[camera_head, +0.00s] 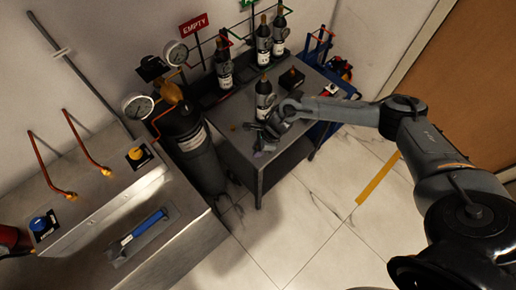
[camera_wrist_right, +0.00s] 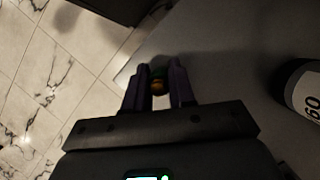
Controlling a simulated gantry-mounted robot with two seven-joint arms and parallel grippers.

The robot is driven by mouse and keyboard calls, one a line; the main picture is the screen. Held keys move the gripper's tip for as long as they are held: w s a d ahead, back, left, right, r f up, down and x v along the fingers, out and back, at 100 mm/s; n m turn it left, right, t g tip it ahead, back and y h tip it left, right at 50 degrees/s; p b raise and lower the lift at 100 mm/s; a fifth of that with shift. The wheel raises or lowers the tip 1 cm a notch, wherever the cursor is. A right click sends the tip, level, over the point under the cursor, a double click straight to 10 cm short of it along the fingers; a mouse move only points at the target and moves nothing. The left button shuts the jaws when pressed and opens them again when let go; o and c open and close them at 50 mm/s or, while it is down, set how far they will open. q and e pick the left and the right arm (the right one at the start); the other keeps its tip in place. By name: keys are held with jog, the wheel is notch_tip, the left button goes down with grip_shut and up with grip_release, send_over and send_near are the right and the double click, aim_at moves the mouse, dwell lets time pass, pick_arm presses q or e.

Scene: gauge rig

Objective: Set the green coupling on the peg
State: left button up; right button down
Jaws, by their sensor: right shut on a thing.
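My right gripper (camera_head: 262,148) is low over the front part of the grey metal table, its arm coming in from the right. A black block (camera_head: 292,77) with a small brass top stands further back on the table; I cannot tell whether this is the peg. A small brass-coloured spot (camera_head: 232,127) shows near the table's left edge. My left gripper is not in view.
A dark bottle (camera_head: 264,98) stands on the table close behind my right gripper; its label also shows in the wrist view (camera_wrist_right: 306,95). More bottles stand at the back. A large dark cylinder (camera_head: 187,135) with gauges stands left of the table (camera_head: 232,148). Floor in front is clear.

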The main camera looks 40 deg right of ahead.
jog(key=c, duration=0.5)
grip_release()
jog(key=shift+c, duration=0.2)
jog(key=v, duration=1.1)
jog(key=shift+p, duration=0.35)
jog(key=shift+a, duration=0.1)
